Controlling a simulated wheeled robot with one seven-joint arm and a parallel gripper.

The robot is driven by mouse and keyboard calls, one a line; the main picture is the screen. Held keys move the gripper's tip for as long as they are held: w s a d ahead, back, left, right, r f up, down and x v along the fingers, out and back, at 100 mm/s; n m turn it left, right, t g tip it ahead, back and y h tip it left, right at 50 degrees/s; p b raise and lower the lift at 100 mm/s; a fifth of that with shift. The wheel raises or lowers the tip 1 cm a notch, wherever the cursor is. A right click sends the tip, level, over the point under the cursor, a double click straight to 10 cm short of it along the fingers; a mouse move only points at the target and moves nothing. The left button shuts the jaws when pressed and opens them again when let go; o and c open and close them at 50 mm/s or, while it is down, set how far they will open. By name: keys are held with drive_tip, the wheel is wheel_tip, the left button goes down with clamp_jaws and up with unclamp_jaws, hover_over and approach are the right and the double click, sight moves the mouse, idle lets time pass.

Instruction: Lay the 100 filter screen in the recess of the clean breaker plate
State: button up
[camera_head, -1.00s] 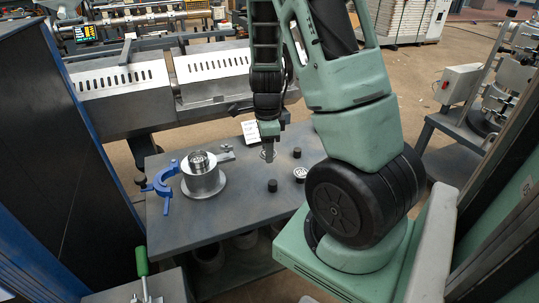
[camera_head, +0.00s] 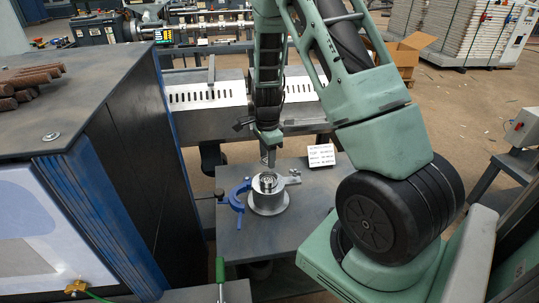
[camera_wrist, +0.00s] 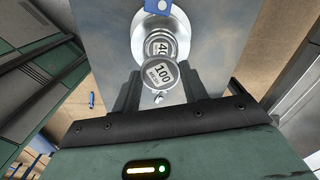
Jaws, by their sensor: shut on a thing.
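My gripper (camera_head: 268,158) is above the metal cylindrical stand (camera_head: 268,202) on the bench. In the wrist view, my gripper (camera_wrist: 158,88) is shut on the 100 filter screen (camera_wrist: 160,74), a round grey disc with its "100" label facing the camera. Beyond it a disc marked "40" (camera_wrist: 157,46) lies in the round top of the stand, partly covered by the 100 screen. The breaker plate cannot be made out apart from the stand and the 40 disc. The 100 screen looks apart from the stand, but the gap is hard to judge.
A blue clamp (camera_head: 238,195) stands against the stand's left side. A metal handle piece (camera_head: 291,180) is at its right. The bench front (camera_head: 250,240) is clear. A dark cabinet (camera_head: 125,150) rises at the left.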

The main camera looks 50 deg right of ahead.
drive_tip(key=shift+p, duration=0.3)
drive_tip(key=shift+f+b, duration=2.05)
drive_tip(key=shift+f, duration=1)
drive_tip(key=o, duration=1)
drive_tip(key=shift+o, duration=0.2)
drive_tip(key=shift+r, duration=0.1)
wheel_tip(320, 180, up, 7)
drive_tip(key=p, duration=0.6)
drive_tip(key=shift+p, duration=0.3)
